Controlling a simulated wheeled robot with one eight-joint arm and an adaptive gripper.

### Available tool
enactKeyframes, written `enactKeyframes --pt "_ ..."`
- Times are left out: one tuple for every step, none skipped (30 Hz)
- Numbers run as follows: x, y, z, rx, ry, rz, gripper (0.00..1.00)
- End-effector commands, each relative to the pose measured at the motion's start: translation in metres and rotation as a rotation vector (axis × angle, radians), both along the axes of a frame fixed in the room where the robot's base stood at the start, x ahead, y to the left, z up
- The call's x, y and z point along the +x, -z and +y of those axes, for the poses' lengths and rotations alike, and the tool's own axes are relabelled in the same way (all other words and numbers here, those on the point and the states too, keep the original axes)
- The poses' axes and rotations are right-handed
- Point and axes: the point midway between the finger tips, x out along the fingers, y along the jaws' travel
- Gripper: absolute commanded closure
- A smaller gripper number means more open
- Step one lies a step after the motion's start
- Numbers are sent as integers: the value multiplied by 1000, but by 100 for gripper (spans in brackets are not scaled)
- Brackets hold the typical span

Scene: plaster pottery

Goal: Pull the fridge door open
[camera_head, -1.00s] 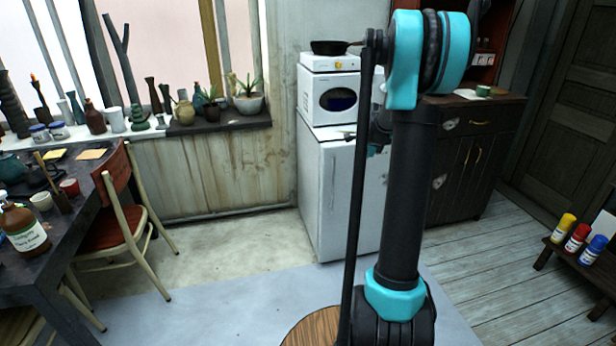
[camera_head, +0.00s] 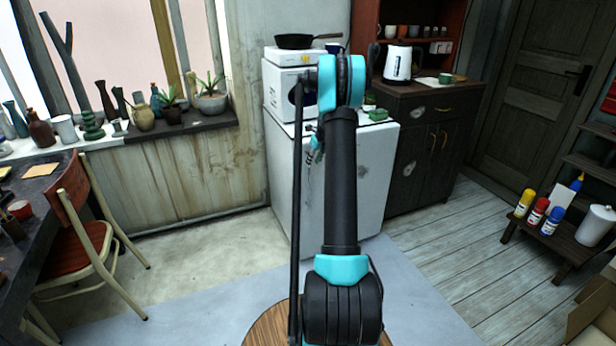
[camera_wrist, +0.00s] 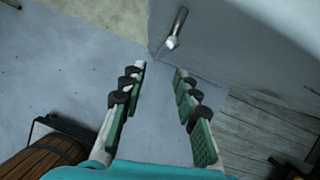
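The white fridge (camera_head: 376,185) stands against the back wall, partly hidden behind my arm in the head view. Its door looks shut. In the wrist view, part of the fridge (camera_wrist: 245,45) fills the upper right. A metal bar handle (camera_wrist: 177,28) shows there near the fridge's left edge. My gripper (camera_wrist: 159,72) is open and empty. Its fingers point toward the fridge, with the handle beyond the fingertips and apart from them. In the head view, the gripper is mostly hidden behind my arm, near the fridge front.
A red chair (camera_head: 75,240) and table are at left; a low paint-bottle bench (camera_head: 540,245) is at right. Floor before the fridge is clear.

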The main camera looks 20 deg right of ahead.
Motion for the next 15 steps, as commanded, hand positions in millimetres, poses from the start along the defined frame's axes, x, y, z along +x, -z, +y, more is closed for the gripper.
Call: enactKeyframes --pt "4 10 1 0 -1 0 69" --pt "7 16 2 0 -1 0 69" --pt "10 23 2 0 -1 0 69" --pt "12 29 3 0 0 0 69" --pt "14 34 3 0 0 0 69" --pt "17 41 4 0 0 0 69" --pt "19 47 4 0 0 0 69" --pt "21 52 5 0 0 0 69" --pt "24 59 5 0 0 0 69" --pt "26 64 6 0 0 0 69" --pt "28 68 6 0 -1 0 69" --pt "30 74 7 0 -1 0 69" --pt "32 78 7 0 -1 0 69" --pt "33 82 8 0 -1 0 69" --pt "35 86 8 0 -1 0 69"
